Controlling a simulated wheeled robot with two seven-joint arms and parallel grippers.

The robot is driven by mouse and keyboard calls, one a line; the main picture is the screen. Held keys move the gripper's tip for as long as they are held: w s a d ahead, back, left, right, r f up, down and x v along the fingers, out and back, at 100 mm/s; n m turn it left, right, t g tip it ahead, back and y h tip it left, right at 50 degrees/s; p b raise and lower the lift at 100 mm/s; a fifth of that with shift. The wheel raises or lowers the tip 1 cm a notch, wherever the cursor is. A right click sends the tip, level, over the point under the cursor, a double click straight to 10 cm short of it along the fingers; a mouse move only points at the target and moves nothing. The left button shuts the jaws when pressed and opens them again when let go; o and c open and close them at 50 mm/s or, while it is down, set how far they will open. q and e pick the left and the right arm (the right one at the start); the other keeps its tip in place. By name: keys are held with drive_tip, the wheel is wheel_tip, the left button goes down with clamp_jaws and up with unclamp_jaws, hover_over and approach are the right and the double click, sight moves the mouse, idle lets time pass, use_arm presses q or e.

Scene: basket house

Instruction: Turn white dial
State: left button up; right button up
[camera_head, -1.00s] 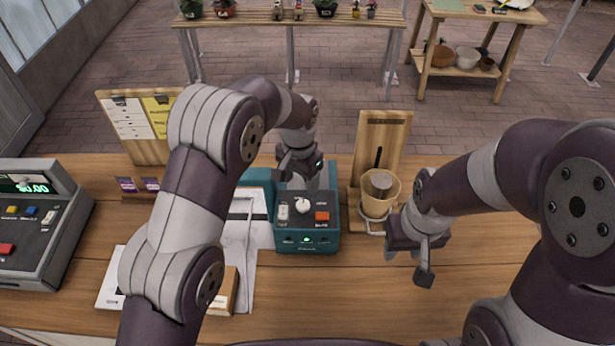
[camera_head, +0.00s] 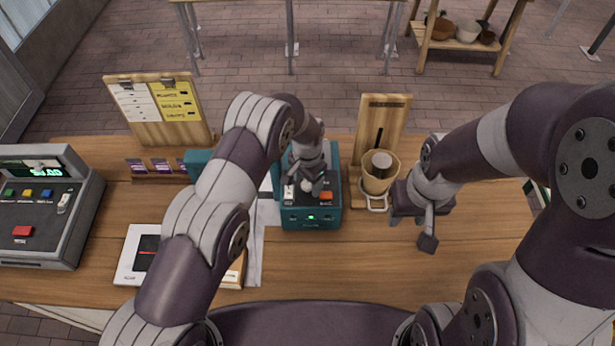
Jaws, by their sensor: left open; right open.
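The white dial (camera_head: 306,185) sits on the top panel of a teal machine (camera_head: 311,222), between a white switch (camera_head: 289,191) and an orange-red button (camera_head: 326,196). My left gripper (camera_head: 309,186) is over the panel, pointing down, with its fingers right at the dial and partly hiding it. It is open; I cannot tell whether the fingers touch the dial. My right gripper (camera_head: 424,228) is open and empty above the counter, to the right of the machine.
A wooden stand with a tan cup (camera_head: 378,178) is just right of the machine. A cash register (camera_head: 45,215) stands at the left, with a clipboard board (camera_head: 157,110) behind. Papers and a white-framed tablet (camera_head: 140,255) lie left of the machine. The front right counter is clear.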

use_arm(q)
drive_tip(key=shift+d, duration=0.15)
drive_tip(key=shift+a, duration=0.2)
drive_tip(key=c, duration=1.1)
drive_tip(key=shift+o, duration=0.2)
